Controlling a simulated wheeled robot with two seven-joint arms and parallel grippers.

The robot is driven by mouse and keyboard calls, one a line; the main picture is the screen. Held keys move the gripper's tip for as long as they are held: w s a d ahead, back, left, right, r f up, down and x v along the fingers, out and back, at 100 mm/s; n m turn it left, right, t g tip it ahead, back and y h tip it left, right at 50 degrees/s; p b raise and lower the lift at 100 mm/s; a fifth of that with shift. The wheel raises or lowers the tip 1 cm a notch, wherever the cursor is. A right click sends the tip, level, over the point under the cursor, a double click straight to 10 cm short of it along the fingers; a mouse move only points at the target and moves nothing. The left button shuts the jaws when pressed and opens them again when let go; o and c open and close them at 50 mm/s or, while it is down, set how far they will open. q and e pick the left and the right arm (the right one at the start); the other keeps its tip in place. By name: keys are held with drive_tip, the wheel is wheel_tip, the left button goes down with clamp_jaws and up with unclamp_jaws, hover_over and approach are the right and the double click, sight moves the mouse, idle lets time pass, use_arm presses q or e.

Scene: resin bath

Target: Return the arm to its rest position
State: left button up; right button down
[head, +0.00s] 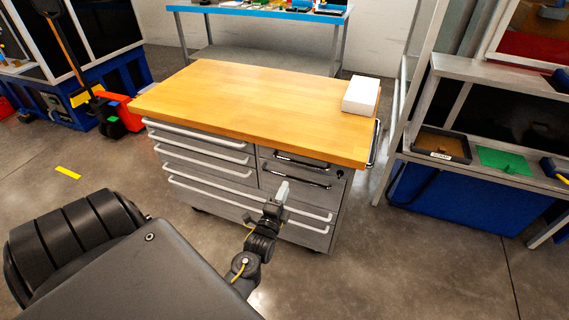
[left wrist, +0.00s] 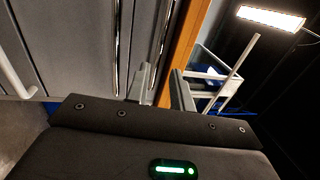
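My left gripper (head: 282,190) is in front of the drawer cabinet (head: 215,172), below the level of its wooden top. It overlaps the lower right drawers in the head view, and I cannot tell how far it is from them. In the left wrist view, the two fingers of my left gripper (left wrist: 162,82) stand apart with nothing between them. Drawer fronts and long handles show beyond them. My right gripper is not in view.
A white box (head: 361,95) sits on the right end of the wooden top (head: 240,95). A shelf unit (head: 490,172) with a tray (head: 440,146) and a green mat (head: 503,161) stands at the right. A blue-edged table (head: 258,10) stands behind. Floor is clear at front right.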

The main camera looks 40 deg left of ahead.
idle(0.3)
